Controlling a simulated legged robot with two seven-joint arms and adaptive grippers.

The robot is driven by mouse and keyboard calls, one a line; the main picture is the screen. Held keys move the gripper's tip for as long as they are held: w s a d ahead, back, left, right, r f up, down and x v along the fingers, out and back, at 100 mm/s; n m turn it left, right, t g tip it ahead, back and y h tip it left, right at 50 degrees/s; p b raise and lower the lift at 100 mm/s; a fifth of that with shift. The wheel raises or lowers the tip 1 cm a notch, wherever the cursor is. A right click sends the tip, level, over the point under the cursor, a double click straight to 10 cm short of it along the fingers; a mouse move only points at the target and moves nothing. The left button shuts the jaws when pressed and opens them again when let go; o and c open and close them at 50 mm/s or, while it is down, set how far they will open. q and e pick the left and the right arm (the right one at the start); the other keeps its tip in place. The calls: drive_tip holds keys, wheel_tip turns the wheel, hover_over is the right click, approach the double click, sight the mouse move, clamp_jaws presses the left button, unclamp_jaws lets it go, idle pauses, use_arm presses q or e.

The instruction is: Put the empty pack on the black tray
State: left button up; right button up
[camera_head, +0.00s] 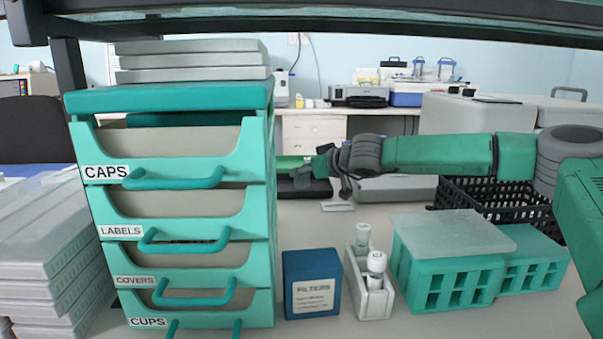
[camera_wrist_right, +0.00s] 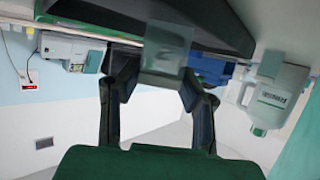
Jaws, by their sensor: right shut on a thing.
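My right gripper (camera_head: 318,168) reaches in from the right, above the back of the bench, its fingers pointing left. The black tray (camera_head: 318,190) lies low behind and under the gripper, partly hidden by the drawer unit. A dark flat surface above the pack in the wrist view looks like this tray (camera_wrist_right: 150,22). My left gripper is out of view.
A teal drawer unit (camera_head: 182,207) with labelled drawers stands left, close to the gripper. In front are a blue filters box (camera_head: 312,284), a white holder (camera_head: 368,288) with two bottles, and teal racks (camera_head: 455,275). A black basket (camera_head: 500,200) stands right.

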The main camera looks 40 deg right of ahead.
drive_tip(key=o, duration=1)
drive_tip(key=shift+d+f, duration=0.1)
drive_tip(key=shift+d, duration=0.05)
drive_tip(key=shift+o, duration=0.6)
drive_tip(key=shift+d+f, duration=0.1)
drive_tip(key=shift+d, duration=0.05)
drive_tip(key=shift+s+a+r, duration=0.15)
drive_tip(key=shift+a+r, duration=0.05)
drive_tip(key=shift+r, duration=0.1)
drive_tip(key=p+v, duration=0.5)
drive_tip(key=v, duration=0.6)
drive_tip(key=shift+s, duration=0.3)
drive_tip(key=shift+d, duration=0.15)
